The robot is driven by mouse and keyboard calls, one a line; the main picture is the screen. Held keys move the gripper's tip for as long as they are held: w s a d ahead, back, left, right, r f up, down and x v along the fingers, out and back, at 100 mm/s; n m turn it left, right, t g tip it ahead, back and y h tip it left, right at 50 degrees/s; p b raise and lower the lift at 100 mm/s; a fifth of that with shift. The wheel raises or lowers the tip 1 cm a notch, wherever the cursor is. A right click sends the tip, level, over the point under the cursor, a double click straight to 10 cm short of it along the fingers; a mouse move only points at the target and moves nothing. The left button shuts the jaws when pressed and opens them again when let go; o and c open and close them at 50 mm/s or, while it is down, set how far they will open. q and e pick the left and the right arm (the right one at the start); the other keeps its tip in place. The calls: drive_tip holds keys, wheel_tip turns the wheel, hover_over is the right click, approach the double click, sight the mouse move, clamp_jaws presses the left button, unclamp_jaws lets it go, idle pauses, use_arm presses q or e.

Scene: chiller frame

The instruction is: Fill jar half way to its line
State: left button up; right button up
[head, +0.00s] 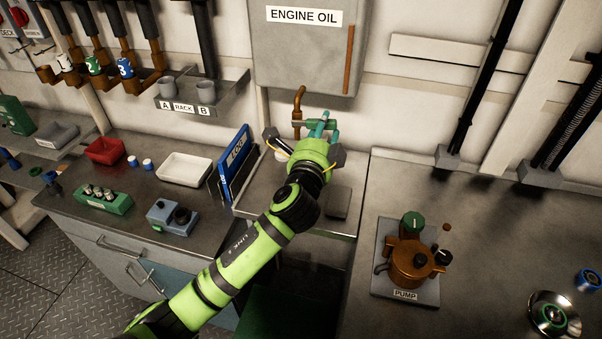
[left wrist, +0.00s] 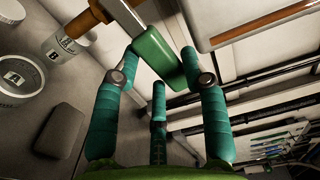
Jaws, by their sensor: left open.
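The engine oil tank (head: 303,50) hangs on the wall, with a copper pipe (head: 298,98) below it. In the left wrist view a pale jar marked B (left wrist: 60,50) stands by the end of the copper pipe (left wrist: 84,22). In the head view my gripper and arm mostly hide it. Its line and fill level are too small to read. My left gripper (head: 318,125) is open at the tap. In the wrist view its fingers (left wrist: 163,72) lie on either side of the green tap handle (left wrist: 157,55); I cannot tell whether they touch it.
A pale round labelled item (left wrist: 20,78) and a dark block (left wrist: 60,130) lie on the bench near the jar. Blue binders (head: 236,165) and a white tray (head: 185,167) stand left. A pump (head: 410,262) stands right. A rack (head: 205,100) holds two grey cups.

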use_arm(q)
drive_tip(key=s+a+r+p, duration=0.1)
drive_tip(key=s+p, duration=0.2)
drive_tip(key=s, duration=0.5)
drive_tip(key=shift+s+a+p, duration=0.15)
drive_tip(key=shift+a+p, duration=0.2)
